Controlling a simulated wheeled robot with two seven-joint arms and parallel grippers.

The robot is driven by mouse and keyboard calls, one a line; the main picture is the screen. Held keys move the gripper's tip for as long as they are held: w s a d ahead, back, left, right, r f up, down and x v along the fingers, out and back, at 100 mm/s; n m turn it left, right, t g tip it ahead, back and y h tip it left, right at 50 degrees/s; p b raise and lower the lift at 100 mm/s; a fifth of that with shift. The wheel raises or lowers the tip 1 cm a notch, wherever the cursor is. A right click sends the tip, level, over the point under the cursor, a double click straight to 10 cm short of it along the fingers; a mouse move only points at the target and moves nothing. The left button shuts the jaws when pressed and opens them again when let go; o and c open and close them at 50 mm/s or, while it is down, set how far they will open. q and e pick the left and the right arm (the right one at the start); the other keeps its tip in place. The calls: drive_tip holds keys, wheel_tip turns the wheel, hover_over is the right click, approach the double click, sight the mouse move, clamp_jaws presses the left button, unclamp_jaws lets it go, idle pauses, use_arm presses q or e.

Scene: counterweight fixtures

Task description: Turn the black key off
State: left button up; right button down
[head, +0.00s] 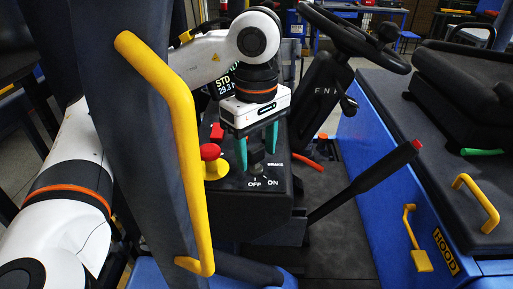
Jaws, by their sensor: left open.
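The black key (257,157) stands in its switch on the dark control panel, above the printed OFF and ON labels (263,183). My left gripper (257,153) is pointing down over the panel, with its teal fingers apart, one on each side of the key. I cannot tell whether either finger touches the key. The gripper's body hides the area above and behind the key, and the key's exact turn angle is not clear. My right gripper is not in view.
A red mushroom button (210,152) on a yellow base is left of the key. A yellow grab handle (180,120) on a dark post crosses in front of my left arm. A black lever with a red tip (416,145) and a steering wheel (352,32) are to the right.

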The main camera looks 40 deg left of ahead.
use_arm(q)
drive_tip(key=shift+c, duration=0.5)
drive_tip(key=c, duration=0.9)
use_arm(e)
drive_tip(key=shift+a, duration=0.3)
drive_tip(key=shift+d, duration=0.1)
use_arm(q)
drive_tip(key=shift+n, duration=0.8)
drive_tip(key=n, duration=0.4)
drive_tip(key=shift+n+p, duration=0.35)
drive_tip(key=shift+n, duration=1.25)
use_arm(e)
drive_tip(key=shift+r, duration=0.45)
